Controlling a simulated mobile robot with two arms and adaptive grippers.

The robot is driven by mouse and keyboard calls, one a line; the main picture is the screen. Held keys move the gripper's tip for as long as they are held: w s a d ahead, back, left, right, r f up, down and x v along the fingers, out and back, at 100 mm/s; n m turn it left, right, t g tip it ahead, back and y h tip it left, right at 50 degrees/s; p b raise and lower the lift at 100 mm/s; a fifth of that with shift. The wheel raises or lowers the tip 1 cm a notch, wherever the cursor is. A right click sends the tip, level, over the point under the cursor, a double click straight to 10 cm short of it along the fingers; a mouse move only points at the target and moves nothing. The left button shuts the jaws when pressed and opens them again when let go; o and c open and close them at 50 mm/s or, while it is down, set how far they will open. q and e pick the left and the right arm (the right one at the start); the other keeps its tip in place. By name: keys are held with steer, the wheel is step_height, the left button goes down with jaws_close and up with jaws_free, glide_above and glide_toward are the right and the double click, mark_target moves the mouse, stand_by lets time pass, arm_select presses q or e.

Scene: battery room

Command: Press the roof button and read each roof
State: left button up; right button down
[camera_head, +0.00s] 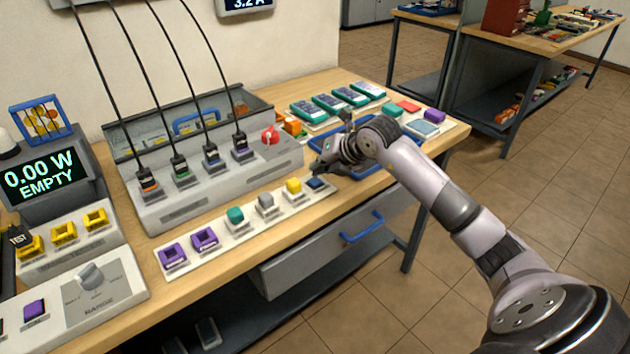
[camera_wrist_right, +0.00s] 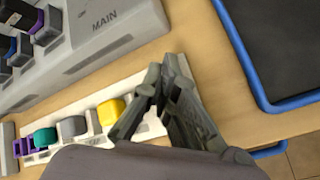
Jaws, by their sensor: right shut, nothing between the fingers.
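A pale button strip (camera_head: 247,237) lies along the table's front, with two purple switches (camera_head: 204,239), a teal button (camera_head: 235,216), a grey button (camera_head: 265,201), a yellow button (camera_head: 293,186) and a dark blue button (camera_head: 317,183). Their labels are too small to read, so I cannot tell which is the roof button. My right gripper (camera_head: 322,166) is shut and empty, just above and behind the dark blue button; contact is unclear. In the wrist view the shut fingers (camera_wrist_right: 165,78) hide the strip's end beside the yellow button (camera_wrist_right: 112,111). A display (camera_head: 40,179) reads "0.00 W EMPTY". My left gripper is out of view.
A grey unit (camera_head: 214,184) with several cabled plugs and a red knob (camera_head: 271,135) stands behind the strip. A blue-rimmed tray (camera_head: 373,171) lies under my right arm. Several teal devices (camera_head: 327,104) stand at the back. A drawer with a blue handle (camera_head: 362,227) is below.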

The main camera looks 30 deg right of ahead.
mark_target(318, 180)
steer(key=shift+f, duration=0.15)
stand_by(0.4)
steer(key=shift+f+b, duration=0.3)
steer(key=shift+b, duration=0.1)
steer(key=shift+f+b, duration=0.35)
steer(key=shift+f, duration=0.05)
stand_by(0.5)
stand_by(0.3)
steer(key=shift+r+p, duration=0.55)
steer(key=shift+r, duration=0.25)
steer(key=shift+r+p, duration=1.7)
steer(key=shift+r, duration=0.9)
steer(key=shift+f, duration=0.1)
